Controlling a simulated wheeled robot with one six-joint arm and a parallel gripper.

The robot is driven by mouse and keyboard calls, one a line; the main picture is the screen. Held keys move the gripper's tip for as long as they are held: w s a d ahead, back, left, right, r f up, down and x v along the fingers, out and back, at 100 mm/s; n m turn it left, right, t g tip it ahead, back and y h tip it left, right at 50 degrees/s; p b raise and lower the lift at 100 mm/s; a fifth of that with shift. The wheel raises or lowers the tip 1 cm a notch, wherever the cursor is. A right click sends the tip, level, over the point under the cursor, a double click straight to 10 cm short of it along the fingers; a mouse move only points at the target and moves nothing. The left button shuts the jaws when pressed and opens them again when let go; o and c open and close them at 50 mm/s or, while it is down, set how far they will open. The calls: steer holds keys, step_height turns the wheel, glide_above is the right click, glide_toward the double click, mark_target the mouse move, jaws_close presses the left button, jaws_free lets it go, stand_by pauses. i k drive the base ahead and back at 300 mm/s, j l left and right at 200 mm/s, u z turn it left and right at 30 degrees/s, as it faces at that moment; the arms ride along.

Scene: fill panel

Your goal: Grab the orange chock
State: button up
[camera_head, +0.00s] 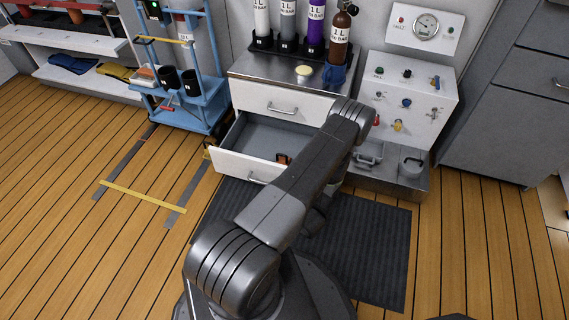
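A small orange-brown piece (283,158), which looks like the orange chock, lies in the open lower drawer (238,165) of the white cabinet. It is near the right side of the visible drawer floor, and my arm passes just right of it. It is small and its exact shape is hard to tell. My arm reaches up the middle of the view and folds back down behind its own upper link. My gripper's fingers are hidden by the arm, so I cannot see where they are relative to the orange piece.
Bottles (287,25) stand in a rack on the cabinet top, with a yellow round item (304,70) nearby. A white control panel box (408,100) stands right. A blue cart (185,110) stands left of the drawer. A dark mat (380,250) covers the floor in front.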

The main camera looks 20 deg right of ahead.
mark_target(283, 159)
steer(key=l+z, duration=0.3)
steer(key=k+l+z, duration=0.1)
steer(key=l+z, duration=0.2)
steer(key=l, duration=0.15)
steer(key=l+z, duration=0.3)
steer(key=i+l+z, duration=0.15)
steer(key=z, duration=0.15)
steer(key=i+l+u, duration=0.15)
steer(key=u, duration=0.25)
steer(key=i+l+u, duration=0.1)
steer(key=u, duration=0.35)
steer(key=l+u, duration=0.4)
steer(key=i+l+u, duration=0.1)
steer(key=u, duration=0.35)
steer(key=i, duration=0.2)
steer(key=i+j, duration=0.2)
steer(key=i+j+u, duration=0.05)
